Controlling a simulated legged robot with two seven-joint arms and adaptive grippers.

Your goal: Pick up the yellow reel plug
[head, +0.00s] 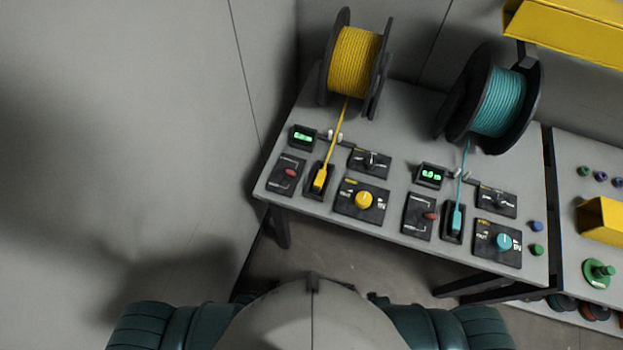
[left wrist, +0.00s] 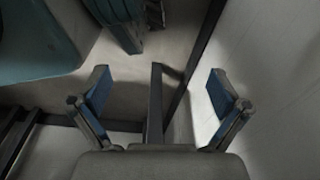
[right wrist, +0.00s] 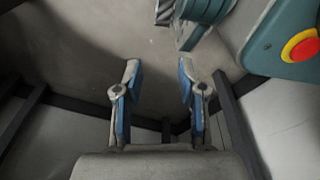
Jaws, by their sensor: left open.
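The yellow reel plug (head: 319,179) sits in a black holder on the left part of the grey table, with a yellow cable running up to the yellow reel (head: 355,55). My left gripper (left wrist: 160,88) shows in the left wrist view with its two blue-padded fingers wide apart and nothing between them. My right gripper (right wrist: 157,85) shows in the right wrist view with its fingers apart and empty. Neither gripper appears in the head view, and the plug appears in neither wrist view.
A teal reel (head: 498,102) and teal plug (head: 457,218) stand to the right on the table (head: 410,125). A yellow knob (head: 364,200), a red-handled switch (head: 291,173) and a green display (head: 302,137) surround the yellow plug. A second table with a green spool (head: 598,273) adjoins on the right.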

